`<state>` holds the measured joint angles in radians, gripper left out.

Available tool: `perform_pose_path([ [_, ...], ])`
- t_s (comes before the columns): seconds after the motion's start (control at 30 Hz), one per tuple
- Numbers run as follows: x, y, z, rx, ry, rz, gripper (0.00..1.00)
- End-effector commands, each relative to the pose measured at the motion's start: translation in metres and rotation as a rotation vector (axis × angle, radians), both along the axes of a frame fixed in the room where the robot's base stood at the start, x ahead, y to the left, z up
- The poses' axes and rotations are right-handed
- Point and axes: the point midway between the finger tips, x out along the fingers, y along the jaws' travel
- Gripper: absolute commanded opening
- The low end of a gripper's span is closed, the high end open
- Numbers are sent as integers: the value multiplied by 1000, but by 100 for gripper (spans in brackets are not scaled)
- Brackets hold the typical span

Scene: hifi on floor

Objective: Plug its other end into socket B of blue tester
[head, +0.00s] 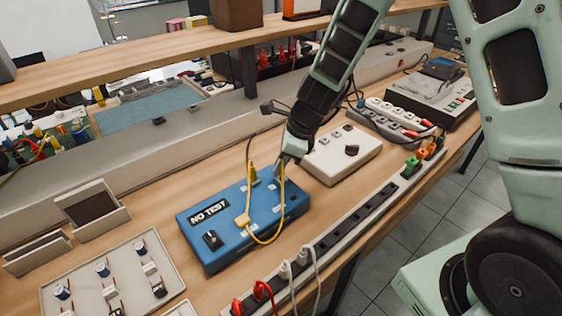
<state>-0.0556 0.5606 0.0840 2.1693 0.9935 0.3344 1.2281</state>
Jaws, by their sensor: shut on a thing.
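The blue tester (215,245) lies on the wooden bench, with a "NO TEST" label and a black switch on its top. A yellow cable (265,242) loops over its top and front edge. My gripper (281,162) is above the tester's back right part, shut on the yellow cable's end. The held end is mostly hidden by the fingers. Socket letters are too small to read.
A white box (335,158) stands close behind and right of the tester. A long power strip (345,228) with red and white plugs runs along the bench's front edge. A tray of small parts (70,290) lies front left. A shelf (140,75) spans the back.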

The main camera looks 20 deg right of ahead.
Motion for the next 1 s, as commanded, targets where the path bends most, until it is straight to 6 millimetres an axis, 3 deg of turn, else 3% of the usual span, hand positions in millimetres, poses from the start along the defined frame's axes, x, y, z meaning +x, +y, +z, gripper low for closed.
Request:
perform_pose_path([
  [1.0,0,0,-10,0,0,0,0],
])
